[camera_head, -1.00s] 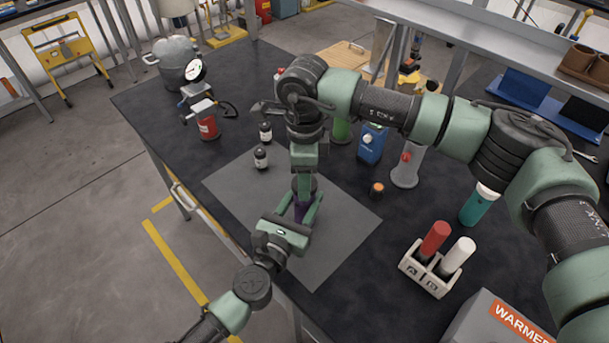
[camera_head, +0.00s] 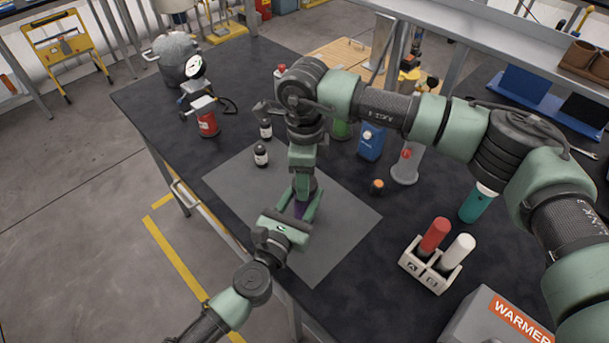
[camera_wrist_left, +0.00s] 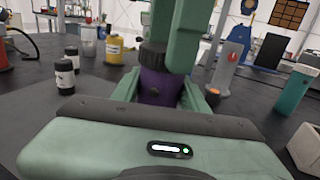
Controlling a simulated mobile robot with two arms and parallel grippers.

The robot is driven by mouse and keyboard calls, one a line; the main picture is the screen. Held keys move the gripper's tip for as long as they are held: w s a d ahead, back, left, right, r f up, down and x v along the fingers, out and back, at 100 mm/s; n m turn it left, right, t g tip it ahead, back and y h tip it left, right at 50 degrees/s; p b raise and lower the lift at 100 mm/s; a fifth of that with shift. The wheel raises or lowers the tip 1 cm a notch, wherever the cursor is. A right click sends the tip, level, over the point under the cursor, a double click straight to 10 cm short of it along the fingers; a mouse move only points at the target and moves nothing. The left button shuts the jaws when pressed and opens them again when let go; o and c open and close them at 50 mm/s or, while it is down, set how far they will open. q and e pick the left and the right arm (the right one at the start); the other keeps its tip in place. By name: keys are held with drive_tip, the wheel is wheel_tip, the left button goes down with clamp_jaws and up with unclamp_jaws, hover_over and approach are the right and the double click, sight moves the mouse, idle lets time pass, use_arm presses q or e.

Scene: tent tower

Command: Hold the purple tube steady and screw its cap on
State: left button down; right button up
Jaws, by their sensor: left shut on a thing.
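The purple tube (camera_wrist_left: 160,87) stands upright between the fingers of my left gripper in the left wrist view. In the head view only a little of the purple tube (camera_head: 300,209) shows between the green fingers. My left gripper (camera_head: 299,207) is shut on it above the grey mat. A dark ridged cap (camera_wrist_left: 152,56) sits at the top of the tube. My right gripper (camera_head: 304,184) points down from above, with its fingers around the cap. Whether the cap is fully seated is hidden by the fingers.
The grey mat (camera_head: 335,235) lies on the dark table. Two small dark bottles (camera_head: 261,155) stand behind the grippers. An orange-topped item (camera_head: 377,187), a teal bottle (camera_head: 476,204) and a rack (camera_head: 430,272) with red and white tubes are at right. A warmer box (camera_head: 490,318) is at front right.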

drive_tip(key=m, duration=1.1)
drive_tip(key=shift+m, duration=0.3)
drive_tip(key=m, duration=2.6)
drive_tip(key=o, duration=1.3)
